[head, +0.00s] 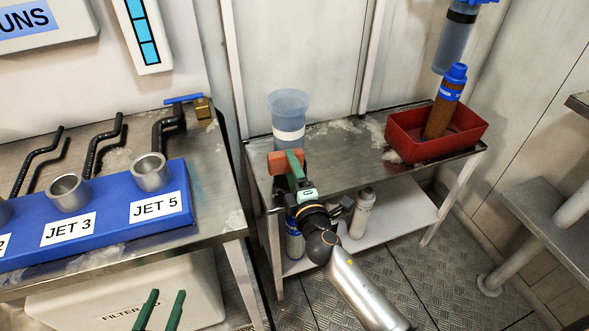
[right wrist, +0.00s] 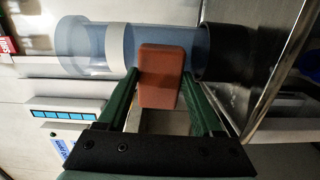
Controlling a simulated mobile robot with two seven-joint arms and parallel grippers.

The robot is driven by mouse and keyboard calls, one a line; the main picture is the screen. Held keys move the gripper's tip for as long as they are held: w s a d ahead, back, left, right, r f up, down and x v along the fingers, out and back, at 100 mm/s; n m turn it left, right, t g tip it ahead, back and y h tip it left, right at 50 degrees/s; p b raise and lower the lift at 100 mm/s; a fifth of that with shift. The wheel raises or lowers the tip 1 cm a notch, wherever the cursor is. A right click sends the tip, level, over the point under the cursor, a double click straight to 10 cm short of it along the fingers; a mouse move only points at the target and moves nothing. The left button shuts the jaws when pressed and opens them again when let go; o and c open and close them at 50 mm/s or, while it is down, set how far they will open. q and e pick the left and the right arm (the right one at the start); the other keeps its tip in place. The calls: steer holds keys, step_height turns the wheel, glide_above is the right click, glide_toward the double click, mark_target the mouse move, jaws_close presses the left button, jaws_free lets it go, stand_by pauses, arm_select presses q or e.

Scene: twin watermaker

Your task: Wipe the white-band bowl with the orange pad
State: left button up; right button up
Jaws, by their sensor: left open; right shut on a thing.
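The white-band bowl (head: 288,104) is a translucent blue cylinder with a white band, upright at the left end of the metal table. In the right wrist view the bowl (right wrist: 85,45) lies sideways, with a black part at its right end. My right gripper (head: 290,164) is shut on the orange pad (head: 278,162), in front of the bowl's lower part. In the right wrist view the pad (right wrist: 160,76) overlaps the bowl's clear wall beside the band; I cannot tell whether they touch. My left gripper (head: 164,294) is open and empty at the bottom edge, low beside the left bench.
A red tray (head: 440,149) on the table's right holds a brown filter with a blue cap (head: 441,110). A blue housing (head: 455,45) hangs above it. A blue block with metal cups (head: 110,225) stands on the left bench. The table's middle is clear.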

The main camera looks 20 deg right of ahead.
mark_target(302, 163)
steer(key=d, duration=0.4)
steer(key=shift+w+d+r, duration=0.1)
steer(key=shift+w+d, duration=0.05)
steer(key=shift+d, duration=0.05)
steer(key=shift+a, duration=0.1)
steer(key=shift+a, duration=0.6)
steer(key=shift+a+b, duration=0.35)
steer(key=shift+a, duration=1.15)
steer(key=shift+s, duration=0.2)
steer(key=shift+s, duration=2.85)
steer(key=shift+s, duration=0.1)
